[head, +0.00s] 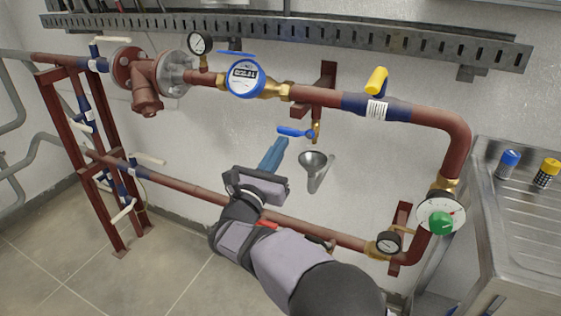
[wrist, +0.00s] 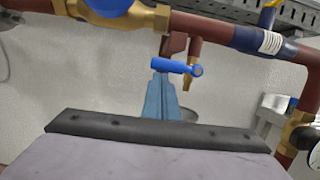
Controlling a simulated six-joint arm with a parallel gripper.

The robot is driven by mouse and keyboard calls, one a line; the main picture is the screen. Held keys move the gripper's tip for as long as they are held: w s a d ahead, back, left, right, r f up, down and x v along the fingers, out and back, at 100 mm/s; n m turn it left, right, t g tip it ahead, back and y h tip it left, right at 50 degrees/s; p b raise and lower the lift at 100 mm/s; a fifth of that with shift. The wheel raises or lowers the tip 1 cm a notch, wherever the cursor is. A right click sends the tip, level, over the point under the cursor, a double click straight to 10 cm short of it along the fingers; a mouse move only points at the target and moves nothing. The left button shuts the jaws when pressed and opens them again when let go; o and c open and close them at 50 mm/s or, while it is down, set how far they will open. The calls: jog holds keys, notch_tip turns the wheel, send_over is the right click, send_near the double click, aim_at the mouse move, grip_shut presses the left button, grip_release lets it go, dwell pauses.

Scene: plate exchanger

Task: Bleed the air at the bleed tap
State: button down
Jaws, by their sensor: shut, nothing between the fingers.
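The bleed tap is a small brass tap (head: 316,132) under the upper red pipe, with a blue lever (head: 293,132) pointing left, roughly level. In the wrist view the blue lever (wrist: 175,66) runs across above my fingertips, with the brass body (wrist: 188,83) at its right. My gripper (head: 283,141) has blue fingers, shut and empty, with the tips just below the lever's left end. It also shows in the wrist view (wrist: 161,77). I cannot tell whether the tips touch the lever. A grey funnel (head: 315,160) hangs below the tap; no water shows at the outlet.
The upper pipe carries a blue round meter (head: 245,77), a pressure gauge (head: 200,44) and a yellow-handled valve (head: 376,80). The lower red pipe (head: 180,186) runs behind my arm. A steel sink (head: 510,215) stands at right. The wall left of the funnel is clear.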

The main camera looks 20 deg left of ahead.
jog(key=shift+r+m+b, duration=0.5)
jog(key=shift+r+b, duration=0.25)
jog(key=shift+b, duration=0.2)
jog(key=shift+f, duration=0.15)
notch_tip(320, 180, down, 6)
jog(key=b, duration=0.7)
jog(key=r+v, duration=0.1)
jog(key=v, duration=0.8)
jog(key=shift+s+f, duration=0.15)
jog(key=shift+s, duration=0.35)
jog(key=shift+a, duration=0.1)
